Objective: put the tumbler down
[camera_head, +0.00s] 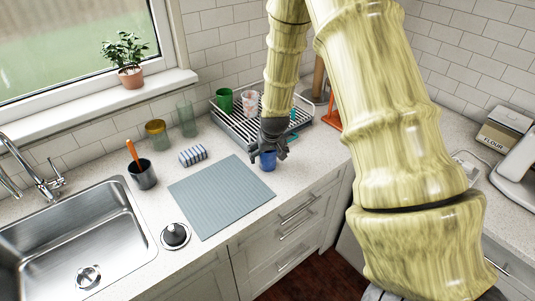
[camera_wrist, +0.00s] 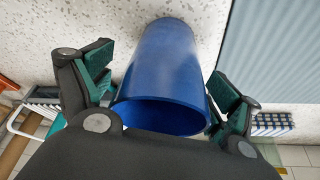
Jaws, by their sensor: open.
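The blue tumbler (camera_head: 267,162) is upright on the counter, just right of the grey-blue mat's (camera_head: 220,195) far right corner. In the wrist view the tumbler (camera_wrist: 165,60) is between the two fingers, its open rim toward the camera. My gripper (camera_head: 268,152) is open around the tumbler from above and hides its upper part in the head view. In the wrist view my gripper (camera_wrist: 165,92) has one finger on each side; a small gap shows at the left finger. Whether the right finger touches is hard to tell.
A dish rack (camera_head: 235,122) with a green mug (camera_head: 225,100) and a patterned cup (camera_head: 250,103) stands behind. The sink (camera_head: 80,240) is farther left. The mat is bare.

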